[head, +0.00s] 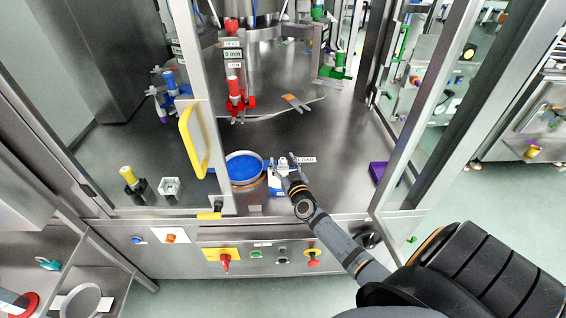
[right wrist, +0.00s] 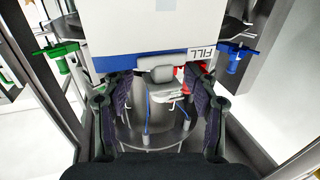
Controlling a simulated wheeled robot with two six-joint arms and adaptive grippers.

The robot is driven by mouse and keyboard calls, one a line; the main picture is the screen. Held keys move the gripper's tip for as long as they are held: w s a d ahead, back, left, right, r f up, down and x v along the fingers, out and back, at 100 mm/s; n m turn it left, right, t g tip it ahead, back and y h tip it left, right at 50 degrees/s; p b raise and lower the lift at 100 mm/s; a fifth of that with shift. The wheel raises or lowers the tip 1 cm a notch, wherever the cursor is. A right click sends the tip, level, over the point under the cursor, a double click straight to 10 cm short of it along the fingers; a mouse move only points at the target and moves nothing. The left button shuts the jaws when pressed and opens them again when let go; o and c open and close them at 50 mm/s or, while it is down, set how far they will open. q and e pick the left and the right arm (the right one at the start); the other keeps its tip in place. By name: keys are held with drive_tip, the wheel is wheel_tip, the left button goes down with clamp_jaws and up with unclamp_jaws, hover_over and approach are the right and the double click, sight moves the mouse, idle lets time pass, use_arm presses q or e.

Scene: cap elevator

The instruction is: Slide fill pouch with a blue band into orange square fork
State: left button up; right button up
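The white fill pouch with a blue band (head: 277,188) is on the steel deck, just right of the round blue-filled dish. In the right wrist view the pouch (right wrist: 150,30) shows its blue band, an upside-down FILL label and a grey spout-like part. My right gripper (head: 284,168) is at the pouch. Its fingers stand open on both sides of the grey part, with gaps visible. My left gripper is not in view.
The blue-filled dish (head: 244,168) stands left of the pouch. Red (head: 235,92), blue (head: 172,84) and green (head: 334,68) fittings stand at the back. A yellow door handle (head: 192,142) and steel frame posts border the opening. The middle deck is mostly clear.

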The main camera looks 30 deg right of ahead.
drive_tip(key=shift+f+b, duration=0.15)
drive_tip(key=shift+b, duration=0.25)
drive_tip(key=p+v, duration=0.1)
drive_tip(key=v, duration=0.9)
drive_tip(key=shift+s, duration=0.25)
